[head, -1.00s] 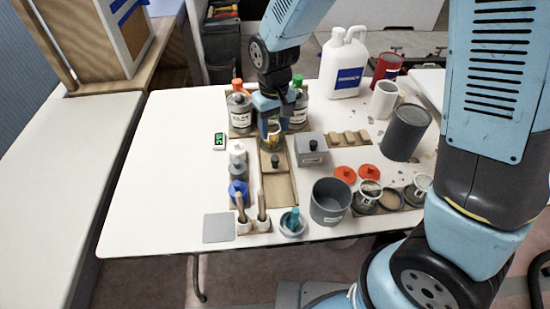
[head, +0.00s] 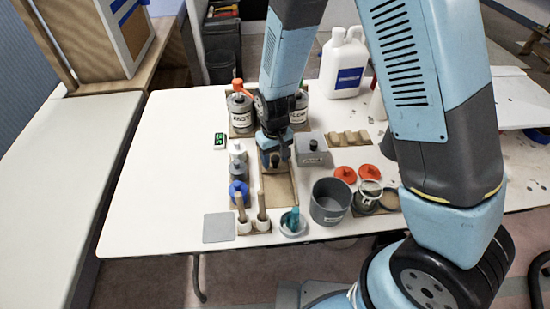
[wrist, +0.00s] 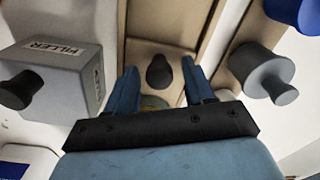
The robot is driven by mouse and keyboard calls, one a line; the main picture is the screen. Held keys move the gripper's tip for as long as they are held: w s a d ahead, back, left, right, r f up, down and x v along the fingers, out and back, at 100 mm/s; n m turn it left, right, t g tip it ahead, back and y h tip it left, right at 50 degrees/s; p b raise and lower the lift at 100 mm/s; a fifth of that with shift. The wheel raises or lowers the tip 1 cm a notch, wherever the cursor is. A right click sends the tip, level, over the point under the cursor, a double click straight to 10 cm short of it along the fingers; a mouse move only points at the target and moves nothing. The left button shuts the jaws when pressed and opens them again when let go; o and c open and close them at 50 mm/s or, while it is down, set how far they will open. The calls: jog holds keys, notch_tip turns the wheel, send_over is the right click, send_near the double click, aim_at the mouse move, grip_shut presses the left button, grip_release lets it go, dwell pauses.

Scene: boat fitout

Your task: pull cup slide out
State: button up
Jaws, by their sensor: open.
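The cup slide is a tan plate (wrist: 148,52) with a dark round knob (wrist: 158,72), set in a tan wooden track (head: 278,190). In the head view, the knob shows just below my gripper (head: 273,158), which hides the far part of the slide. In the wrist view, my gripper (wrist: 160,83) is open, with one blue finger on each side of the knob. I cannot tell if either finger touches it. A small amber patch, perhaps a cup, shows at the palm edge, mostly hidden.
The grey filler box (head: 313,150) stands close on the right. Grey and blue knobbed pieces (head: 238,190) line the left. Two labelled bottles (head: 240,110) stand behind. A grey pot (head: 330,200) and brushes (head: 241,212) sit in front. The left tabletop is clear.

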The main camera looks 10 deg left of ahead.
jog(key=shift+f, duration=0.3)
grip_shut()
dwell(0.5)
